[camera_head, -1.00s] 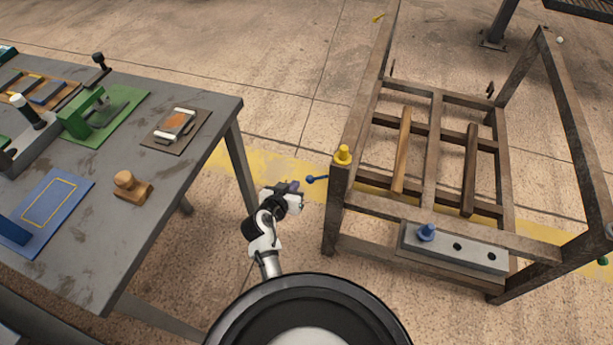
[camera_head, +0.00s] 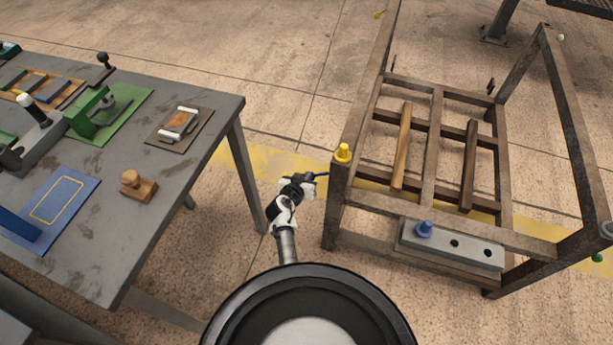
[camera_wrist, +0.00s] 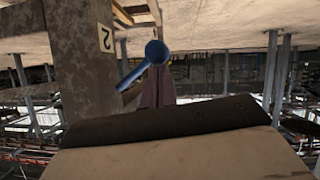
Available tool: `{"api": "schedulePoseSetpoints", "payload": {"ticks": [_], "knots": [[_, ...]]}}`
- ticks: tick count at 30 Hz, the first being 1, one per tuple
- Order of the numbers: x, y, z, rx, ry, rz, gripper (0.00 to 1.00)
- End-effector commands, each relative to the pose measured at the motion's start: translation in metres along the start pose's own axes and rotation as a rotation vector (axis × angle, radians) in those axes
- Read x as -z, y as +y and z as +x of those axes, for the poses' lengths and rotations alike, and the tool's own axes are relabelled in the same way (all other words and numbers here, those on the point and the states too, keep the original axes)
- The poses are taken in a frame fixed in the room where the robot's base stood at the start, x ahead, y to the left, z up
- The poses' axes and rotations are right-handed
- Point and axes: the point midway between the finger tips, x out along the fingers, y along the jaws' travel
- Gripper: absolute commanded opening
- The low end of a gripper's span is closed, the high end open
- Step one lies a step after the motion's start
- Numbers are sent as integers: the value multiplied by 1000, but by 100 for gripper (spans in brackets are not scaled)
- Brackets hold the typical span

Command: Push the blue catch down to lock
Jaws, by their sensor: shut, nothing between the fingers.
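The blue catch (camera_head: 310,176) is a small lever with a round ball end, sticking out to the left of the rack's near-left post. In the wrist view, the catch's blue ball (camera_wrist: 156,52) is large and near the middle, with a blue rod running down to the left. My gripper (camera_head: 305,183) is shut and empty, close beside the catch in the head view. In the wrist view my fingertips (camera_wrist: 158,85) show just below and behind the ball. I cannot tell whether they touch it.
The brown metal rack (camera_head: 333,215) stands to the right, with a yellow knob (camera_head: 342,153) on its near-left post. A blue knob (camera_head: 424,229) sits on a grey block low on the rack. A grey workbench (camera_head: 165,190) with fixtures stands to the left.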

Motion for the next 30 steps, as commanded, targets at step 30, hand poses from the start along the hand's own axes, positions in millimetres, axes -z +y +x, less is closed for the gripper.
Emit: {"api": "schedulePoseSetpoints", "payload": {"ticks": [30], "knots": [[-8,2,8,-34,-1,-61,0]]}}
